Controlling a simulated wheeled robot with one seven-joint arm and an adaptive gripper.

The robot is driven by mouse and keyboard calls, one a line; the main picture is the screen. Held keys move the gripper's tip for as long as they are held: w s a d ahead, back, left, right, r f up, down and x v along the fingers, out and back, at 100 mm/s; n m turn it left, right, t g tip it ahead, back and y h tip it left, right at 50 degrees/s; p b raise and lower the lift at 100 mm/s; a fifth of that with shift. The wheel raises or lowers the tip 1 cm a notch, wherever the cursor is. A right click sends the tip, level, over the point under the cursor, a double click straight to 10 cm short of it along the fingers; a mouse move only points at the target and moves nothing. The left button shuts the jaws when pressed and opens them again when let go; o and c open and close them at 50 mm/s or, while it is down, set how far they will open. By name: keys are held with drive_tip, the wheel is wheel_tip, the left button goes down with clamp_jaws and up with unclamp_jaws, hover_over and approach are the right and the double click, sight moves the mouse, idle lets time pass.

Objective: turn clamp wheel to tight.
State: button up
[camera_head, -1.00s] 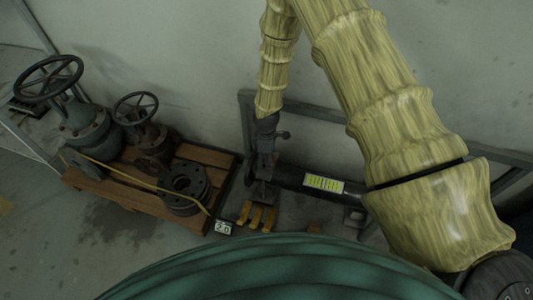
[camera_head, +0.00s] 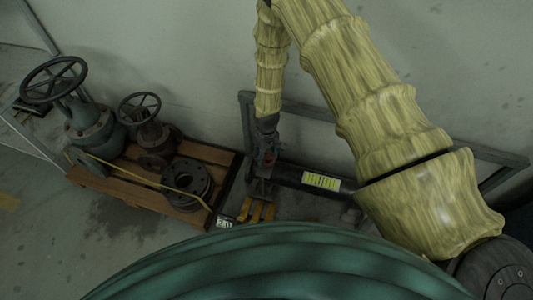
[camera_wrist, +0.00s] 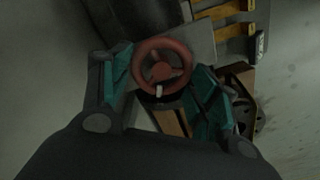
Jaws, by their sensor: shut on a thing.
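The clamp wheel (camera_wrist: 163,70) is a small red handwheel with spokes and a pale mark at its lower rim. It sits between the two teal-padded fingers of my gripper (camera_wrist: 164,66) in the wrist view. My gripper is shut on the wheel, one finger on each side of it. Which way the wheel has turned cannot be told.
A dark horizontal pipe (camera_head: 290,176) with a yellow label (camera_head: 322,181) runs right of the clamp. Yellow prongs (camera_head: 257,210) lie below it. A wooden pallet (camera_head: 135,187) on the left carries gate valves (camera_head: 93,125) and a flange (camera_head: 187,180). The wall is close behind.

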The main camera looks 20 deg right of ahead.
sight(267, 157)
drive_tip(key=shift+m, duration=0.4)
drive_tip(key=o, duration=1)
drive_tip(key=shift+o, duration=0.2)
wheel_tip(267, 157, up, 12)
idle(0.7)
